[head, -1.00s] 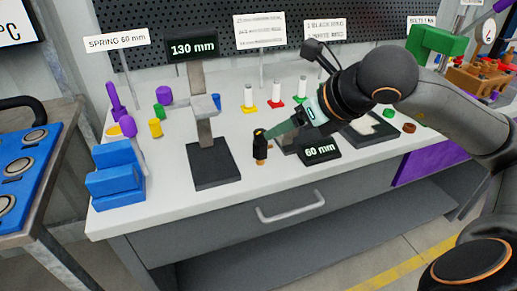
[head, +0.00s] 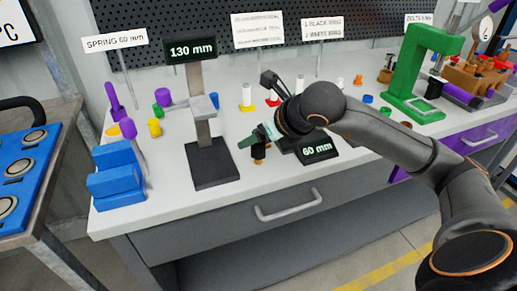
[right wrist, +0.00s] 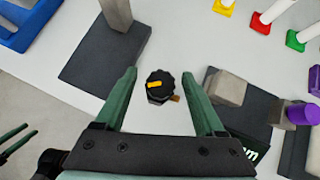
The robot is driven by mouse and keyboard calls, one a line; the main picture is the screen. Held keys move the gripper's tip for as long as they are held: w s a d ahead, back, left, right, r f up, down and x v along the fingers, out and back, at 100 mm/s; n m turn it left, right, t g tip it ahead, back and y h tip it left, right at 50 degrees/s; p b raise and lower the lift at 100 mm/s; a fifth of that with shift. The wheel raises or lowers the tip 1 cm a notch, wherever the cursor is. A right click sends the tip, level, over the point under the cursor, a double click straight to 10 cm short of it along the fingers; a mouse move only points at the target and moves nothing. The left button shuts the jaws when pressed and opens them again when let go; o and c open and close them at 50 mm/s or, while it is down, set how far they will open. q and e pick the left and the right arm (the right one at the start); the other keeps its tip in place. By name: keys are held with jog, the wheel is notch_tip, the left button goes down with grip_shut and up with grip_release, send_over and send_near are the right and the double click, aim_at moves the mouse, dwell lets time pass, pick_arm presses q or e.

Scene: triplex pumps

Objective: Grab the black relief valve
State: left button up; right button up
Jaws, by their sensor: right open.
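The black relief valve (right wrist: 158,84) stands on the white bench, with a yellow mark on its top and a brass-coloured stub at its side. In the right wrist view it sits between the two green fingers of my right gripper (right wrist: 163,90), apart from both. The gripper is open and empty. In the head view the valve (head: 259,152) is partly hidden behind my right gripper (head: 256,138), which comes down from above and the right. Two green fingers of my left gripper (right wrist: 20,138) show at the left edge of the right wrist view, with a gap between them.
The 130 mm stand (head: 216,172) is left of the valve and the 60 mm block (head: 317,150) right of it. A blue block (head: 117,180) sits at the bench's left end. Coloured rods stand behind. A green press frame (head: 412,70) is at the right. Bench front is clear.

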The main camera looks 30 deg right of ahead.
grip_shut()
dwell(0.5)
